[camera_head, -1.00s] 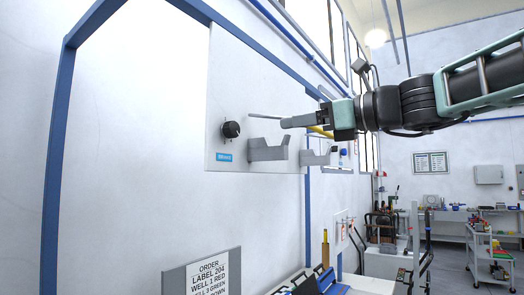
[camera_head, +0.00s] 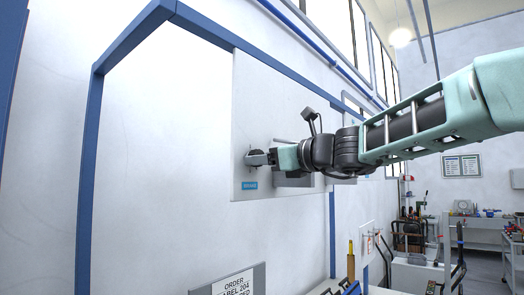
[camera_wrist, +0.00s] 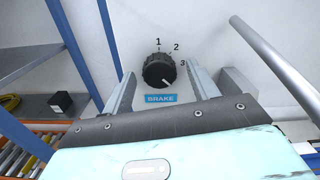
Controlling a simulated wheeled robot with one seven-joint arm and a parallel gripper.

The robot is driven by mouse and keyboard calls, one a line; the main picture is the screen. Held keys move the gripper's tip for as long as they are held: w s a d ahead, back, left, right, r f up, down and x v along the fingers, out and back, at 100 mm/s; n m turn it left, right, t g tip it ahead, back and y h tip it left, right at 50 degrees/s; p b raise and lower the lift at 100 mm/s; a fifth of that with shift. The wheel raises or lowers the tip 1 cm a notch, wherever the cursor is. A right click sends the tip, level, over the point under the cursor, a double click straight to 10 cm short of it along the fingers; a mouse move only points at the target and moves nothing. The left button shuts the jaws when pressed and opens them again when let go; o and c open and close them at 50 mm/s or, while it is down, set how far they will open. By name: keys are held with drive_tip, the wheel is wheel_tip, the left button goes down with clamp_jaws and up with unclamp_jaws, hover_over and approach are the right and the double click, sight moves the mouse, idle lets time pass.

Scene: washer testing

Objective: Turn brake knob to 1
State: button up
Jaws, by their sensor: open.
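The black brake knob (camera_wrist: 159,69) is on a white wall panel, above a blue BRAKE label (camera_wrist: 161,98). Numerals 1, 2 and 3 (camera_wrist: 170,50) run from above it to its upper right. A white mark on the knob points to the lower right, below the 3. My gripper (camera_wrist: 161,76) is open, with one finger to the left of the knob and one to the right. Gaps show between knob and fingers; whether either touches is not clear. In the head view, my gripper (camera_head: 262,158) is at the panel and partly hides the knob.
A grey rod (camera_wrist: 272,65) slants past the upper right of the wrist view. A grey bracket (camera_head: 293,181) is on the panel (camera_head: 275,95) right of the knob. A blue post (camera_wrist: 72,40) stands left of the panel.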

drive_tip(key=shift+w+a, duration=0.35)
drive_tip(key=shift+a, duration=0.05)
drive_tip(key=c, duration=1)
